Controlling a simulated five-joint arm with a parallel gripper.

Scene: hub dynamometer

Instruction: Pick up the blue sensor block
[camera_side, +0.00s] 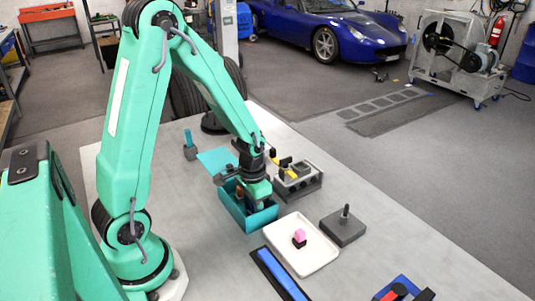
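My gripper (252,191) points down at the teal open-topped box (262,217) on the grey table, with its lower end at or just inside the box opening. The fingertips are small and partly hidden by the box wall, so I cannot tell whether they are open or hold anything. I cannot make out with certainty which thing is the blue sensor block. A long blue bar (279,273) lies on a black strip near the front. A small teal upright piece (189,139) stands on a grey base behind the gripper.
A white tray (325,256) holds a pink and black piece (299,238). A grey block with a peg (343,229) stands right of it. A grey fixture with yellow parts (297,181) is close right of the gripper. Red, black and blue items (402,291) lie at the front edge.

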